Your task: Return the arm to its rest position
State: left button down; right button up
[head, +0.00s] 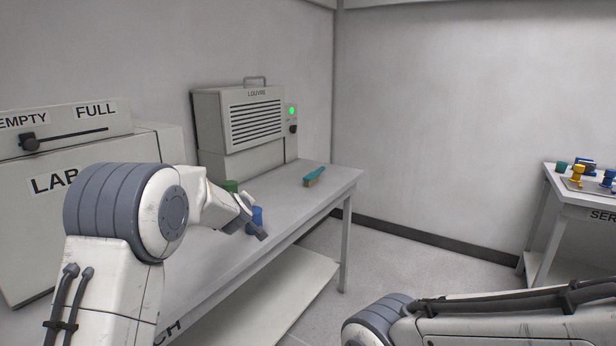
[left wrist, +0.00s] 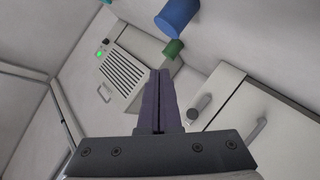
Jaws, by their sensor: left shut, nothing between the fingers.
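My left arm comes in from the left in the head view. Its gripper (head: 259,232) is over the front edge of the bench (head: 330,181), beside a blue cylinder (head: 256,213) that it partly hides. In the left wrist view the gripper's two fingers (left wrist: 159,100) are together with nothing between them, and the blue cylinder (left wrist: 177,14) is apart from them. My right arm lies across the lower right of the head view; its gripper is out of the picture.
A green cylinder (head: 231,186) and a teal-handled brush (head: 314,177) are on the bench. A louvred box (head: 225,125) with a green light stands behind. A labelled cabinet (head: 100,150) is at left. A second table (head: 580,200) with several small objects is at far right. Floor between is clear.

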pick_arm(q)
jog(key=s+f+m+g+h, duration=0.1)
jog(key=s+f+m+g, duration=0.35)
jog(key=s, duration=0.85)
jog(key=s+f+m+g, duration=0.3)
jog(key=s+f, duration=0.3)
jog(key=s, duration=0.7)
jog(key=s+f+m+g+h, duration=0.1)
jog(key=s+f+m+g, duration=0.3)
jog(key=s, duration=0.9)
jog(key=s+d+r+m+g+h+p, duration=0.1)
jog(key=s+d+r+m+p, duration=0.5)
jog(key=s+d+r, duration=0.7)
jog(key=shift+s+d+m+g+p, duration=0.35)
jog(key=shift+s+g+p, duration=0.2)
jog(key=shift+p, duration=0.45)
jog(key=shift+r, duration=0.1)
